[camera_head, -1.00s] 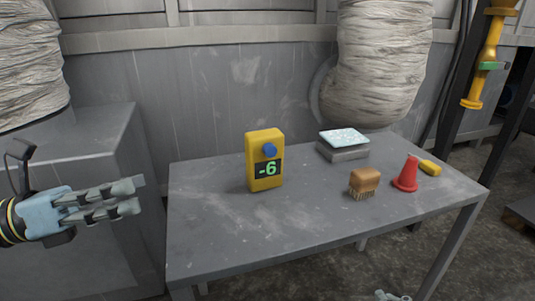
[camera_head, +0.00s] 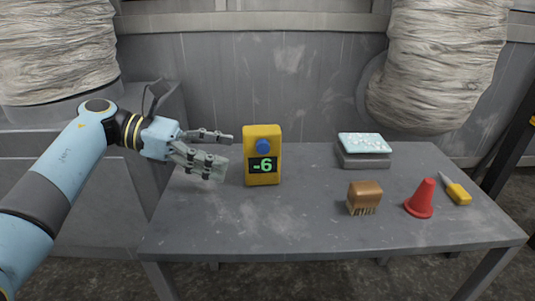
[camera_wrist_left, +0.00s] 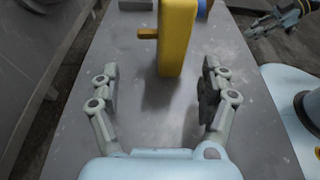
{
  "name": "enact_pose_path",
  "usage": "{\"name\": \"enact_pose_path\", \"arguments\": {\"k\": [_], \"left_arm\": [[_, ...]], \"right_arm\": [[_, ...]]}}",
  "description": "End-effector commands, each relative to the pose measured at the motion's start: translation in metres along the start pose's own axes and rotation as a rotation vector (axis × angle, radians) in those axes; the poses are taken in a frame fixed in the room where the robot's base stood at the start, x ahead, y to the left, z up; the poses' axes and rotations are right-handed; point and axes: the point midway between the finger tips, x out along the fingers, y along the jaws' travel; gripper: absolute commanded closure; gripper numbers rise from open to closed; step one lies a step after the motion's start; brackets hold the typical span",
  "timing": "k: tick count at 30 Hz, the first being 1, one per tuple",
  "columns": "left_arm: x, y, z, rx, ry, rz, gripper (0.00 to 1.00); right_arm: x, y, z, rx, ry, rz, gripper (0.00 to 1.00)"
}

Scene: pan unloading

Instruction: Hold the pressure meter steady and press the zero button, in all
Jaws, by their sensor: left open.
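The yellow pressure meter (camera_head: 248,160) stands upright on the grey table (camera_head: 300,235). Its front has a round blue button (camera_head: 263,147) above a dark display (camera_head: 262,166) reading -6. My left gripper (camera_head: 231,155) is open just left of the meter, its fingers pointing at the meter's side. In the left wrist view the meter (camera_wrist_left: 175,40) stands ahead between the open fingers, apart from them, and its top is cut off. My right gripper (camera_wrist_left: 268,24) shows small at the top right of that view; its opening is unclear.
A grey box with a pale speckled top (camera_head: 363,146) sits at the back right. The table in front of the meter is clear.

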Motion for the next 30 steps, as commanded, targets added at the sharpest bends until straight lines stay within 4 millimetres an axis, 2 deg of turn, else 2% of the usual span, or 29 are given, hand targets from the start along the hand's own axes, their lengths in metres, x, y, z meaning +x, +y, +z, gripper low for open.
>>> {"name": "enact_pose_path", "arguments": {"k": [6, 12, 18, 26, 30], "left_arm": [[0.037, -0.001, -0.001, -0.001, -0.003, -0.002, 0.21], [0.061, -0.001, -0.002, -0.003, -0.002, -0.001, 0.21], [0.070, 0.000, -0.001, -0.002, -0.001, 0.000, 0.21], [0.071, 0.000, 0.000, -0.001, 0.000, 0.000, 0.21], [0.071, 0.000, 0.000, -0.001, 0.000, 0.000, 0.37]], "right_arm": [[0.001, 0.000, 0.002, 0.000, -0.002, 0.000, 1.00], [0.003, -0.002, 0.011, -0.005, 0.093, 0.000, 1.00], [0.001, -0.003, 0.012, -0.008, 0.134, 0.000, 1.00], [0.001, -0.003, 0.011, -0.008, 0.140, 0.000, 1.00], [0.001, -0.003, 0.011, -0.008, 0.139, 0.000, 1.00]]}}
